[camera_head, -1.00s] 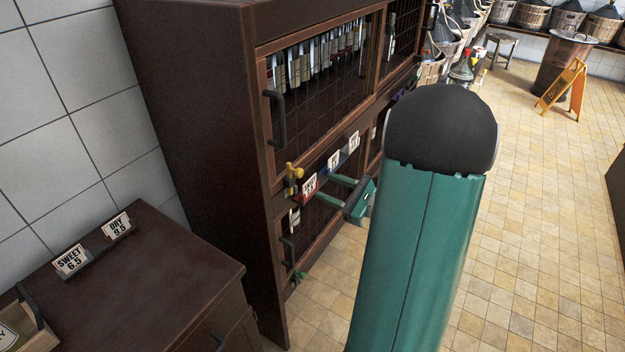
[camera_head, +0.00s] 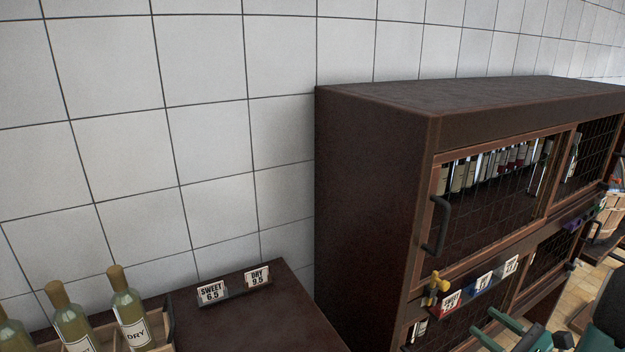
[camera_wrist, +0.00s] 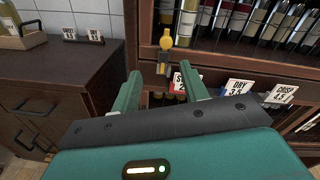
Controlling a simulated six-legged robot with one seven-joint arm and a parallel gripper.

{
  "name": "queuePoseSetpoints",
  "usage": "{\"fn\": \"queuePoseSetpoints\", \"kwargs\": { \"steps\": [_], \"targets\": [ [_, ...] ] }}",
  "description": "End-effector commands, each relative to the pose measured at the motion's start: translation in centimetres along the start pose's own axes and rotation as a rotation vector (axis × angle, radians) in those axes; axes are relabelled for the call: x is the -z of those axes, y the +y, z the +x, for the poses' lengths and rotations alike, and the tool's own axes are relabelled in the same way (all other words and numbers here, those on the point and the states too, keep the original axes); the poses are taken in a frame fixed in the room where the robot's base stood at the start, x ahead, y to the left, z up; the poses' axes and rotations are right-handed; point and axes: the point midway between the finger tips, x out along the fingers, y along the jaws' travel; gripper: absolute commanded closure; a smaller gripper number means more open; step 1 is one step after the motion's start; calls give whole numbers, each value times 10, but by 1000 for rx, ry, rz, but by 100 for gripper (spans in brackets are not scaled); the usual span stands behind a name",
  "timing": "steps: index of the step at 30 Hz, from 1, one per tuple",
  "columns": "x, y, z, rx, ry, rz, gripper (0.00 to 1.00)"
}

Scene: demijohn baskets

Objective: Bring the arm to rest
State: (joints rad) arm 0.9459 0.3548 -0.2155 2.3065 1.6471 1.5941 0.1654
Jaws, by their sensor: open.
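My gripper (camera_head: 488,328) is at the lower right of the head view, in front of the dark wooden cabinet (camera_head: 372,200). In the wrist view my gripper (camera_wrist: 163,90) has its two green fingers spread apart with nothing held between them. A yellow-topped tap or knob (camera_wrist: 166,45) on the cabinet front appears beyond the gap between the fingers. It also shows in the head view (camera_head: 434,287). Most of my arm is outside the head view.
Price cards (camera_wrist: 238,87) line the cabinet's middle rail, with bottles behind the wire doors. A low dark counter (camera_head: 265,315) stands at left, bearing a bottle crate (camera_head: 160,335) and SWEET and DRY cards (camera_head: 212,292). A tiled wall is behind.

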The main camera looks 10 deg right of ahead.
Motion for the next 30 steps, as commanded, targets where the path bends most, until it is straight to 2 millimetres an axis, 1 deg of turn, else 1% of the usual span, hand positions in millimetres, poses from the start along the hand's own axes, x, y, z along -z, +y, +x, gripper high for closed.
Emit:
{"fn": "queuePoseSetpoints", "kwargs": {
  "steps": [2,5,6,8,9,11,12,15,18,20,21,23,24,26,27,30],
  "targets": [
    [-15,18,16,-91,4,-42,56],
    [-40,57,42,-274,24,-139,56],
    [-50,77,50,-362,35,-192,56],
    [-65,108,60,-496,52,-280,56],
    [-74,127,64,-582,64,-345,56],
    [-84,154,66,-705,80,-451,56],
    [-91,171,66,-783,92,-525,56],
    [-103,206,60,-965,117,-729,56],
    [-112,233,50,-1124,138,-956,56],
    [-118,243,44,-1205,150,-1104,56],
    [-121,248,40,-1252,156,-1206,56],
    [-127,254,34,-1316,163,-1366,56],
    [-131,256,31,-1350,169,-1475,56],
    [-139,258,27,-1390,174,-1644,56],
    [-144,258,25,-1408,178,-1757,56],
    [-159,255,22,-1426,186,-2003,56]
  ]
}}
